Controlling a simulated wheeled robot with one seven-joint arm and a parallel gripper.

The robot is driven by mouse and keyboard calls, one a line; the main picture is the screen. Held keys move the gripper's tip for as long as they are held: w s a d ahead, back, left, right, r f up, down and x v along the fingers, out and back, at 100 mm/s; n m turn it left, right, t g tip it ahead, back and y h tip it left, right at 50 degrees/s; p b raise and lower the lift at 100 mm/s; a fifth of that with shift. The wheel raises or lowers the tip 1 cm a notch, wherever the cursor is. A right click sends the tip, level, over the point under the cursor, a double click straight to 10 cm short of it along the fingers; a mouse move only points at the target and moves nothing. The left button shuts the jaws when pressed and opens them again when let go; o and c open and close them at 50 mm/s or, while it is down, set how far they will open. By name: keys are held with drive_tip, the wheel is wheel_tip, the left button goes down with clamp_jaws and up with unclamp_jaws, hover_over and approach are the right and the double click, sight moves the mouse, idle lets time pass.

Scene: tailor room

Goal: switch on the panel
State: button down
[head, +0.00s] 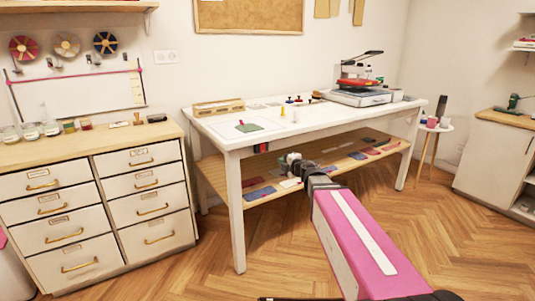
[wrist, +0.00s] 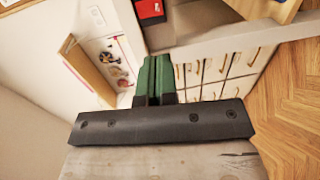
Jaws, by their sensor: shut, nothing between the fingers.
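A small dark panel with a red part (head: 261,148) sits on the front edge of the white table, near its left front leg. In the wrist view a red and black panel (wrist: 150,11) shows at the top, beyond the fingertips; whether its switch is on or off cannot be told. My gripper (head: 287,158) is in front of the table's front edge, to the right of the panel and apart from it. In the wrist view its green fingers (wrist: 154,62) are together, with nothing between them.
The white table (head: 330,127) carries a mat, small bottles and a press (head: 360,94). Its lower wooden shelf (head: 225,182) holds flat pieces. A drawer cabinet (head: 97,205) stands at the left. A small round stool (head: 433,128) stands right. The wooden floor in front is clear.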

drive_tip(key=shift+w, duration=0.1)
drive_tip(key=x, duration=1.3)
drive_tip(key=shift+w+a, duration=0.3)
drive_tip(key=shift+w+a+f, duration=0.1)
drive_tip(key=shift+w+f, duration=0.05)
drive_tip(key=shift+w, duration=0.05)
drive_tip(key=f+v, duration=0.3)
drive_tip(key=v, duration=1)
drive_tip(key=shift+s+d+f, duration=0.15)
drive_tip(key=shift+s+d, duration=0.15)
drive_tip(key=shift+s, duration=0.15)
